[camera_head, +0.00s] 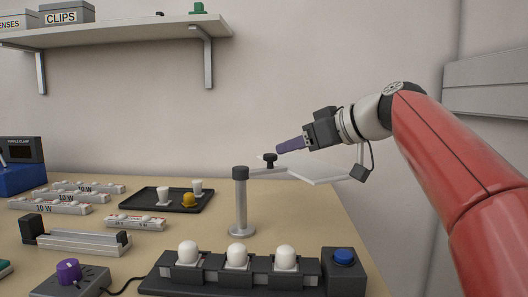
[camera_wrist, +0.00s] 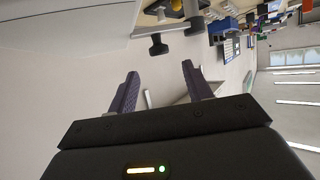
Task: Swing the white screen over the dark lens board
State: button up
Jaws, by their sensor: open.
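The white screen (camera_head: 325,175) is a pale flat panel on a swing arm at the table's right side, turned out to the right of its metal post (camera_head: 240,205). A black knob (camera_head: 270,160) stands on the arm near the post. My gripper (camera_head: 279,149) has purple fingers and is just above and right of the knob. In the wrist view my gripper (camera_wrist: 160,70) is open and empty, with the knob (camera_wrist: 158,48) ahead of the fingertips and the screen (camera_wrist: 60,28) at upper left. A dark board (camera_head: 210,285) with three white domes, seemingly the lens board, lies at the front.
A purple-knobbed box (camera_head: 68,278) and labelled strips (camera_head: 48,207) lie left. A black tray (camera_head: 178,206) holds small pieces. A wall shelf (camera_head: 130,32) hangs above. Free tabletop surrounds the post's base.

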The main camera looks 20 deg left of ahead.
aim_at(276, 156)
jog(key=x, duration=0.6)
jog(key=shift+w+a+f, duration=0.1)
jog(key=shift+a+f, duration=0.05)
jog(key=shift+f, duration=0.05)
grip_shut()
